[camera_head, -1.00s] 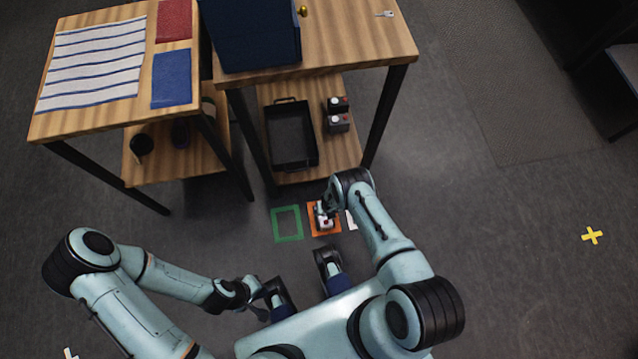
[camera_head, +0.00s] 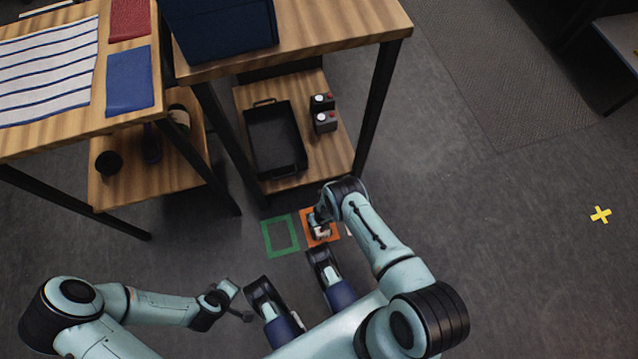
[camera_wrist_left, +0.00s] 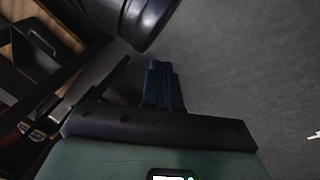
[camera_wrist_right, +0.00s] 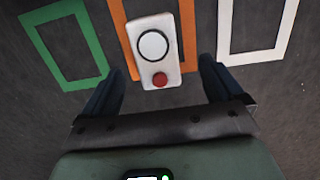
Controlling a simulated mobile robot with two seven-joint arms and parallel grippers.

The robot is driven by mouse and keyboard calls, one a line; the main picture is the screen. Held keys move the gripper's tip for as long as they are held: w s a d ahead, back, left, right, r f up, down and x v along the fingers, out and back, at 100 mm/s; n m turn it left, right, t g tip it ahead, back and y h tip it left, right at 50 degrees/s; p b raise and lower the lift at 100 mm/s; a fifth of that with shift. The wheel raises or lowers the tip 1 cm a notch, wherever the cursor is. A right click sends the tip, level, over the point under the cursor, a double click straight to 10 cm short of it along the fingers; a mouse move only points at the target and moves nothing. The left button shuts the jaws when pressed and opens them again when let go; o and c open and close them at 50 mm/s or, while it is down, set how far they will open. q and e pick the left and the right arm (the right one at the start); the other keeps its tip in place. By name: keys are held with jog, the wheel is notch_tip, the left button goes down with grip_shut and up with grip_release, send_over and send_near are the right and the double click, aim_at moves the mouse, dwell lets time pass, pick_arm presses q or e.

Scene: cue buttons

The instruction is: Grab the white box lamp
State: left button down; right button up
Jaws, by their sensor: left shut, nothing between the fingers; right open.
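The white box lamp (camera_wrist_right: 153,50) lies in the orange square (camera_wrist_right: 189,35) on the floor. It has a round white lens in a dark ring and a red button. In the right wrist view it is ahead of my open right gripper (camera_wrist_right: 160,88), roughly centred between the two fingers. Nothing is gripped there. In the head view the lamp (camera_head: 322,232) is partly hidden by my right gripper (camera_head: 316,222), which is right above it. My left gripper (camera_wrist_left: 162,70) is shut and empty, away from the lamp; in the head view it is low left of centre.
A green square (camera_wrist_right: 66,45) lies left of the orange one and a white square (camera_wrist_right: 256,28) lies right of it. A table's lower shelf (camera_head: 325,157) stands just beyond, with a black tray (camera_head: 303,150) and two dark box lamps (camera_head: 325,121). Open floor extends right.

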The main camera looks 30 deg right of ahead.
jog(key=shift+w+f, duration=0.1)
jog(key=shift+f, duration=0.2)
jog(key=f+b, duration=0.4)
jog(key=shift+w+a+f+b, duration=0.15)
jog(key=shift+w+f+b, duration=0.15)
jog(key=shift+f, duration=0.2)
pick_arm(q)
jog(key=s+a+f+g, duration=0.1)
jog(key=s+f+g, duration=0.2)
jog(key=s+f, duration=0.4)
jog(key=shift+s+a+f+n, duration=0.2)
jog(key=shift+s+a+n, duration=0.1)
jog(key=shift+s, duration=0.55)
pick_arm(e)
jog(key=shift+w, duration=0.1)
jog(key=c, duration=1.5)
jog(key=shift+o, duration=0.2)
pick_arm(q)
jog(key=shift+w, duration=0.15)
